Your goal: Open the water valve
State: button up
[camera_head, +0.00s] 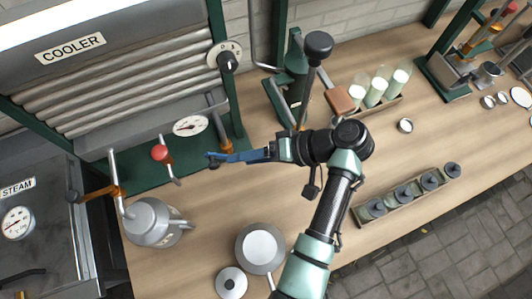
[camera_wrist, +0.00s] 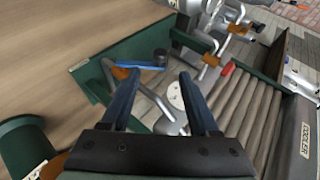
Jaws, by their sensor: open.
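The water valve appears to be the blue lever (camera_wrist: 142,65) on a pipe with an orange collar (camera_wrist: 121,73), at the cooler's green base in the wrist view. A dark round knob (camera_wrist: 160,54) is by its end. In the head view the orange collar (camera_head: 225,147) shows below the cooler, with blue parts crowded beside it. My gripper (camera_wrist: 157,74) is open, its two blue fingers apart and pointing toward the lever. It also shows in the head view (camera_head: 222,156). Whether a finger touches the lever, I cannot tell.
The cooler (camera_head: 120,72) has a white gauge (camera_head: 190,125) and a red-knobbed lever (camera_head: 160,153) close by. A grey kettle-like can (camera_head: 150,222) and a grey pot (camera_head: 260,247) stand on the bench. A bottle rack (camera_head: 375,108) is at the back right.

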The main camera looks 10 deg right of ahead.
jog(key=shift+p+v, duration=1.05)
jog(key=shift+v, duration=1.45)
jog(key=shift+c, duration=0.4)
